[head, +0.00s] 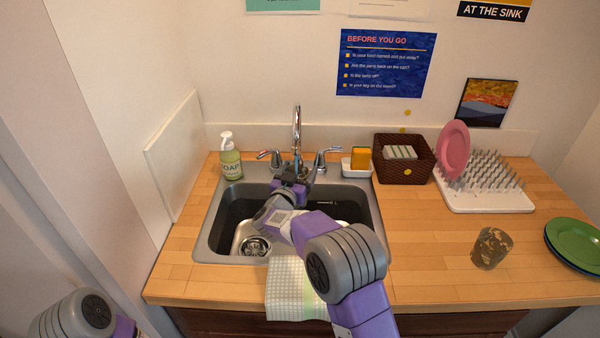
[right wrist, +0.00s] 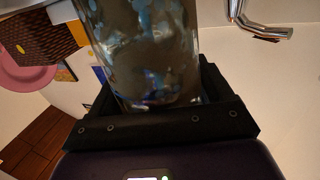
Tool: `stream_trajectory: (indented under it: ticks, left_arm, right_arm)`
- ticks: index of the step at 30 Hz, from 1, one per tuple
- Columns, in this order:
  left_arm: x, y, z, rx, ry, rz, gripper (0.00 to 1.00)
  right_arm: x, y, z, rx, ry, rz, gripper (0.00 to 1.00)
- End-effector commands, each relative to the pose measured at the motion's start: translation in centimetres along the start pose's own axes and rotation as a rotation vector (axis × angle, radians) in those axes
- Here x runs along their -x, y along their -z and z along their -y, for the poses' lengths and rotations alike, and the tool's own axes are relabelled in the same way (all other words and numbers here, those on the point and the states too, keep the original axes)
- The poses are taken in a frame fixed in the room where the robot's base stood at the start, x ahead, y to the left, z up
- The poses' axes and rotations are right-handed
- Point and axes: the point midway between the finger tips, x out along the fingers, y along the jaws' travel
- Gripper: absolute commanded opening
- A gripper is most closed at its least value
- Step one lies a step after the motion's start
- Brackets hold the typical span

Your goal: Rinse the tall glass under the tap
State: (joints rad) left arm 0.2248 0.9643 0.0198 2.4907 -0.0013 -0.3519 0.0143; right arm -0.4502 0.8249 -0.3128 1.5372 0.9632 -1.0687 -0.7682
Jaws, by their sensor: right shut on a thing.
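My right gripper (head: 291,186) is over the sink (head: 232,205), close in front of the tap (head: 297,125). In the right wrist view the right gripper (right wrist: 165,108) is shut on a tall glass (right wrist: 148,50), clear with blue and dark mottled patches. In the head view the glass is hidden behind my wrist and gripper. The tap also shows in the right wrist view (right wrist: 262,28), apart from the glass in that picture. I cannot make out any running water. Only part of my left arm shows at the lower left; its gripper is out of view.
A soap bottle (head: 230,157) stands left of the sink. A sponge (head: 360,158), a brown basket (head: 405,172) and a drying rack (head: 484,198) with a pink plate (head: 454,148) stand right. A mottled tumbler (head: 491,248) and green plate (head: 576,243) are on the counter. A cloth (head: 288,290) hangs in front.

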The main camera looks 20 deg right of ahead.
Motion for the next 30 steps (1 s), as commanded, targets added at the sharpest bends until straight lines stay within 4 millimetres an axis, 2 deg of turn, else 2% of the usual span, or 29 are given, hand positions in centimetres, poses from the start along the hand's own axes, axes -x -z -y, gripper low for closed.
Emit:
stream_trajectory:
  ticks: [30]
  left_arm:
    - [0.18, -0.01, -0.07, 0.0, 0.0, 0.0, 0.42]
  right_arm:
    - [-0.83, 0.11, -0.92, -0.001, 0.0, -0.002, 0.22]
